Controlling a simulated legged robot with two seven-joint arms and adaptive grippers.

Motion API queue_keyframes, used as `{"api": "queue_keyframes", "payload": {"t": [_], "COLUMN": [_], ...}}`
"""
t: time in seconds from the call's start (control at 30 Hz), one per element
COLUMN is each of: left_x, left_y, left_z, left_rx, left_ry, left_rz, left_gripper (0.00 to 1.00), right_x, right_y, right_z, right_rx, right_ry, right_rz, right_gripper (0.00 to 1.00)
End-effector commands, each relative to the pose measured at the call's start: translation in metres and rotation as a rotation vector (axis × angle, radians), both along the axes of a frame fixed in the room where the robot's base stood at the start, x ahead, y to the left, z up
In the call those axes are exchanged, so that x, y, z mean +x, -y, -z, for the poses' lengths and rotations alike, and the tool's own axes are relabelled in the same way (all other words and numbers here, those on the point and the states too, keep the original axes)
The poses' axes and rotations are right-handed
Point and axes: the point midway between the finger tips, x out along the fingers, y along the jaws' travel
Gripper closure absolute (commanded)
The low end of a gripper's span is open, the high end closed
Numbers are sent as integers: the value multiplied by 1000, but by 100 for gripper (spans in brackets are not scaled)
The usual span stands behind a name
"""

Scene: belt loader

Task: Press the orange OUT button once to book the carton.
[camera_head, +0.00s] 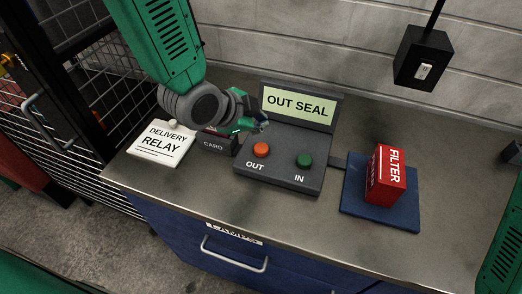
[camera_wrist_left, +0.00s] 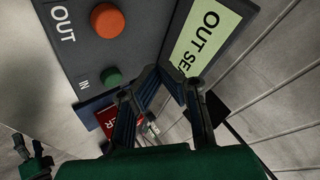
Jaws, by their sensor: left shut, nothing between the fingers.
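The orange OUT button (camera_head: 261,149) sits at the left of a dark console (camera_head: 275,176), with a green IN button (camera_head: 304,160) to its right. The console's screen (camera_head: 298,105) reads "OUT SEAL". My left gripper (camera_head: 262,124) is shut and empty, above the console's back left part, just behind the orange button and apart from it in the picture. In the left wrist view the orange button (camera_wrist_left: 107,20) and green button (camera_wrist_left: 111,75) lie up and left of my fingers (camera_wrist_left: 165,75). The red FILTER carton (camera_head: 386,175) stands on a blue pad (camera_head: 352,196).
A white "DELIVERY RELAY" pad (camera_head: 161,145) and a dark CARD holder (camera_head: 216,144) stand left of the console. A black box with a switch (camera_head: 423,58) is at the wall. The bench front is clear.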

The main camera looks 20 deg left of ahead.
Motion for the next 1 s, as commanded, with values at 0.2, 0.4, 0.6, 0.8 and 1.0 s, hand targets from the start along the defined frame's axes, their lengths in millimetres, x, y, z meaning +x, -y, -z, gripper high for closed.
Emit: {"api": "queue_keyframes", "payload": {"t": [0.2, 0.4, 0.6, 0.8, 1.0], "left_x": [0, 0, 0, 0, 0], "left_y": [0, 0, 0, 0, 0], "left_z": [39, 56, 58, 58, 58], "left_rx": [0, -1, -1, -1, -1], "left_ry": [0, 1, 1, 1, 1], "left_rz": [0, 0, 0, 0, 0], "left_gripper": [100, 100, 100, 100, 100], "right_x": [0, 0, 0, 0, 0], "right_y": [0, 0, 0, 0, 0], "right_z": [34, 46, 47, 46, 46], "right_rx": [0, 0, 0, 0, 0], "right_ry": [0, 0, 0, 0, 0], "right_rz": [0, 0, 0, 0, 0], "right_gripper": [29, 29, 29, 29, 29]}}
